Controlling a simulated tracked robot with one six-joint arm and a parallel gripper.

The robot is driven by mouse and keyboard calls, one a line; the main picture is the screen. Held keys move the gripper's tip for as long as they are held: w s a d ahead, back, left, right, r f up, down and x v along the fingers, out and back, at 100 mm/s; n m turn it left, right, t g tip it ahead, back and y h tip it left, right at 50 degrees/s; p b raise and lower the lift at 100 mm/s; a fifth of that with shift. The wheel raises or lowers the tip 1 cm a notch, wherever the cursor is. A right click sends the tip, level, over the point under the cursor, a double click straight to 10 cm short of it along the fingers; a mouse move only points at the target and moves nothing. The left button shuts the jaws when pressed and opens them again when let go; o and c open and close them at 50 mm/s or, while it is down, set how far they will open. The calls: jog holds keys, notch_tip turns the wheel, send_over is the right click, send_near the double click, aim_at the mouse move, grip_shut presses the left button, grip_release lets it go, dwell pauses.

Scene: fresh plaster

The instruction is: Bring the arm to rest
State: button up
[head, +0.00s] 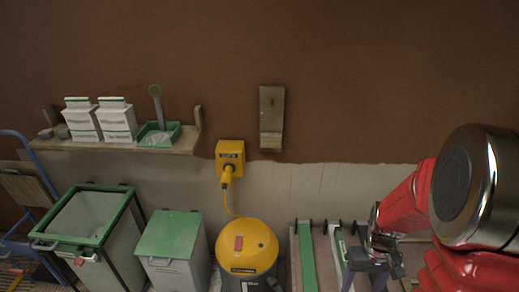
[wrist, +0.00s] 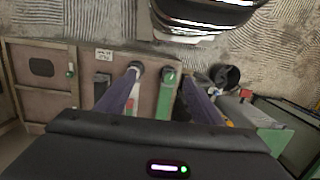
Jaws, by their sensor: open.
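My arm (head: 410,200), red with dark and metal joints, reaches in from the right side of the head view. My gripper (head: 374,280) hangs at its end near the bottom edge, in front of a pale frame with green and white strips (head: 308,262). In the wrist view my gripper (wrist: 162,76) shows two purple-grey fingers set well apart, with nothing held between them. Beyond the fingers is a brown panelled unit with a green strip (wrist: 167,95). I cannot tell how far the fingertips are from it.
A shelf (head: 160,147) bears white boxes (head: 118,122) and a green tray (head: 153,140). A yellow box (head: 230,153) on the wall has a cable down to a yellow-topped drum (head: 247,236). A green-lidded bin (head: 172,240) and an open bin (head: 62,242) stand left.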

jog(key=s+a+r+t, duration=0.2)
jog(key=a+r, duration=0.2)
jog(key=r, duration=0.4)
jog(key=s+a+r+t, duration=0.2)
jog(key=s+a+r, duration=0.1)
jog(key=r, duration=0.6)
jog(key=s+a+r+t, duration=0.3)
jog(key=a+r, duration=0.2)
jog(key=r, duration=0.3)
jog(key=shift+a+r, duration=0.3)
jog(key=shift+a, duration=0.1)
jog(key=shift+w+d, duration=0.1)
